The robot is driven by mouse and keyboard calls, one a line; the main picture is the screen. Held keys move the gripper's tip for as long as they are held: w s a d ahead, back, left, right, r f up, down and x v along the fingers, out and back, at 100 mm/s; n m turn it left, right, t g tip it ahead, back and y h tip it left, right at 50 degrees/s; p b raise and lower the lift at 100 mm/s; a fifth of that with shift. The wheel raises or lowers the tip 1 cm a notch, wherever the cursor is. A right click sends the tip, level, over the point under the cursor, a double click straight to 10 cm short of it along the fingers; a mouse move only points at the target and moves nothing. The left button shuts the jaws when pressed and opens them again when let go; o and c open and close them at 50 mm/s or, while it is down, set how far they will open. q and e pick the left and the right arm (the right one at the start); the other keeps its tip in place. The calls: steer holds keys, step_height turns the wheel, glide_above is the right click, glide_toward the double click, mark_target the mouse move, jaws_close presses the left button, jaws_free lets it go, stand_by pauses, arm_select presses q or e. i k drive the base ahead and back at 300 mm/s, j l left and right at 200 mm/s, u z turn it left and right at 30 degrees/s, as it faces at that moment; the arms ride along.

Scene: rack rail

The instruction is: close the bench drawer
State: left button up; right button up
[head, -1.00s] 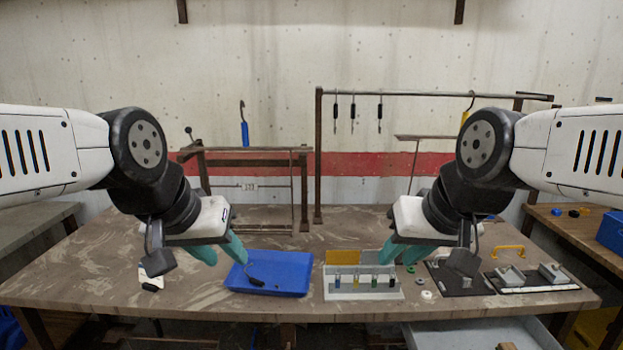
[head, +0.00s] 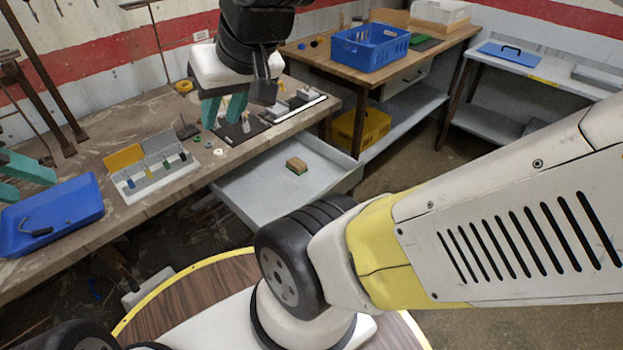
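The bench drawer (head: 258,188) is a light grey tray pulled out from under the front edge of the workbench (head: 165,207). A small brown and green block (head: 297,166) lies in it. My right gripper (head: 222,122) is above the bench top, behind the drawer, with its teal fingers apart and nothing seen between them. My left gripper (head: 38,178) is at the left edge of the head view, above the bench near the blue tray, its teal fingers apart. Its arm is mostly out of view. Neither gripper touches the drawer.
On the bench are a blue tray (head: 50,212), a grey rack (head: 150,178) with coloured pieces, and a black mat (head: 240,130). A side table (head: 400,75) with a blue crate (head: 370,46) stands beyond the drawer. The floor right of the drawer looks clear.

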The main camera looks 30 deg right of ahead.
mark_target(261, 191)
steer(key=k+l+z, duration=0.1)
steer(key=z, duration=0.25)
steer(key=l+z, duration=0.1)
steer(key=z, duration=0.3)
steer(key=k+l+z, duration=0.1)
steer(key=z, duration=0.25)
steer(key=k+j+z, duration=0.15)
steer(key=k+z, duration=0.15)
